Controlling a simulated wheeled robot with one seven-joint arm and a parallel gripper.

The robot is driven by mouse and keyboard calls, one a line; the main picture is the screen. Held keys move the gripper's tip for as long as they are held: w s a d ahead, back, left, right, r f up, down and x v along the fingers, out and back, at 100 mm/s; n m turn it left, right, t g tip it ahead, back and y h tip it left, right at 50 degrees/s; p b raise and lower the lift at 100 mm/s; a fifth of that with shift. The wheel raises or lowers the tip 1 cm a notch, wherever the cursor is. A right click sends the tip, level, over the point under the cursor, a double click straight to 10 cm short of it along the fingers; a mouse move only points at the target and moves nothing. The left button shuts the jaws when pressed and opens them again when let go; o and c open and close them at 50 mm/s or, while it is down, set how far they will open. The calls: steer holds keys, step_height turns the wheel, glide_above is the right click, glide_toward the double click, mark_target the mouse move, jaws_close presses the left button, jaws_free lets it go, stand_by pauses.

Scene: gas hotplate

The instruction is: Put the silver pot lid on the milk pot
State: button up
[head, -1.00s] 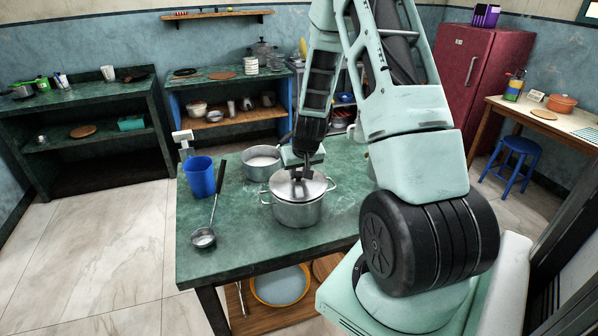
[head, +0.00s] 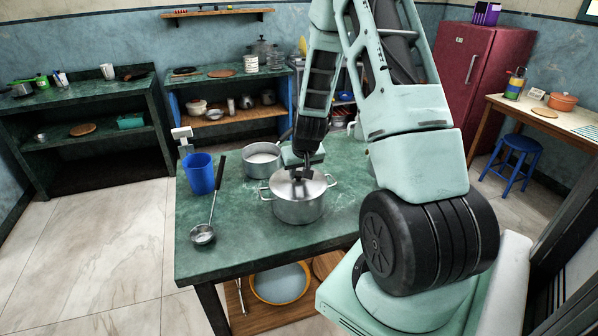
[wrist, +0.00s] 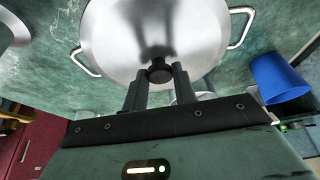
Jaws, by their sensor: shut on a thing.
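The silver lid (head: 283,188) lies over the mouth of a two-handled silver pot (head: 299,209) on the green table, and looks about level with its rim. My gripper (head: 303,173) is above it, shut on the lid's dark knob. In the wrist view the fingers (wrist: 158,85) close around the knob, and the lid (wrist: 150,30) covers the pot between its two side handles. Whether the rims touch all round cannot be told. Behind stands an open long-handled pot (head: 263,172) with white contents; it is mostly hidden in the wrist view.
A blue cup (head: 200,176) and a ladle (head: 203,235) stand and lie on the left of the table (head: 240,250). My arm hides part of the table's right side.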

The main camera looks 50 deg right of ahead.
steer(key=o, duration=1.1)
steer(key=v, duration=1.7)
steer(key=shift+s, duration=0.15)
steer(key=shift+r, duration=0.15)
